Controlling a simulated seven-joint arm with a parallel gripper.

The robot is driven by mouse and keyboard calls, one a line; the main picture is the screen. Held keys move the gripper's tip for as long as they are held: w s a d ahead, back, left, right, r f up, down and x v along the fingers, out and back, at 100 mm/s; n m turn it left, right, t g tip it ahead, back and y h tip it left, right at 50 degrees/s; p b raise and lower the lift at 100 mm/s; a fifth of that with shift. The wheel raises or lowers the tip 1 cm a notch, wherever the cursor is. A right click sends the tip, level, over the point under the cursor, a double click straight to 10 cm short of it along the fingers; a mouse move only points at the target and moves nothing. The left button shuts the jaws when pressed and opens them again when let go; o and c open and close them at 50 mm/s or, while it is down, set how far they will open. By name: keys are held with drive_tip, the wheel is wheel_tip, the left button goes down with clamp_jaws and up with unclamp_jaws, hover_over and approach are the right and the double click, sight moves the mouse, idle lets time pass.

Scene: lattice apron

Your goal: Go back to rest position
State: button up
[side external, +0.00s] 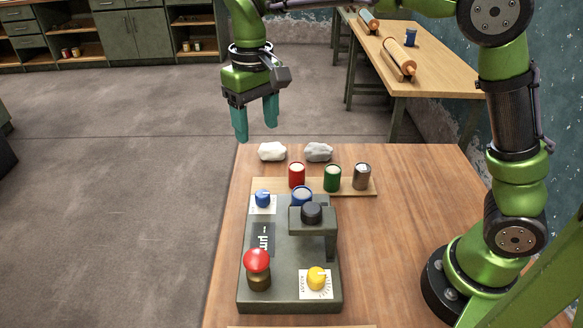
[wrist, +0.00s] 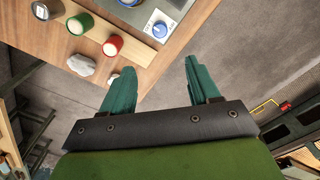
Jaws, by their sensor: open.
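My gripper (side external: 256,119) is raised in the air past the far left corner of the wooden table (side external: 420,230). Its two teal fingers point down and are apart, with nothing between them. In the wrist view my gripper (wrist: 155,90) is also open, with bare floor between and beyond the fingertips. The grey machine (side external: 290,288) stands on the table with a red button (side external: 257,262), a yellow knob (side external: 317,278) and a blue knob (side external: 263,198). A blue cup (side external: 301,196) stands by its black-topped arm. My gripper touches none of these.
A red cup (side external: 297,175), a green cup (side external: 332,178) and a dark grey cup (side external: 362,176) stand on a wooden board behind the machine. Two stones, one white (side external: 272,151) and one grey (side external: 318,151), lie at the far edge.

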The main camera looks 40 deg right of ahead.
drive_tip(key=s+d+m+t+y, duration=0.1)
drive_tip(key=s+d+m+t, duration=0.1)
drive_tip(key=s+d, duration=0.3)
drive_tip(key=s+d+m+t+y, duration=0.1)
drive_tip(key=s+d+t, duration=0.4)
drive_tip(key=s, duration=0.8)
drive_tip(key=shift+s+d+r+m, duration=0.3)
drive_tip(key=shift+d+r+m, duration=0.1)
drive_tip(key=shift+d, duration=0.2)
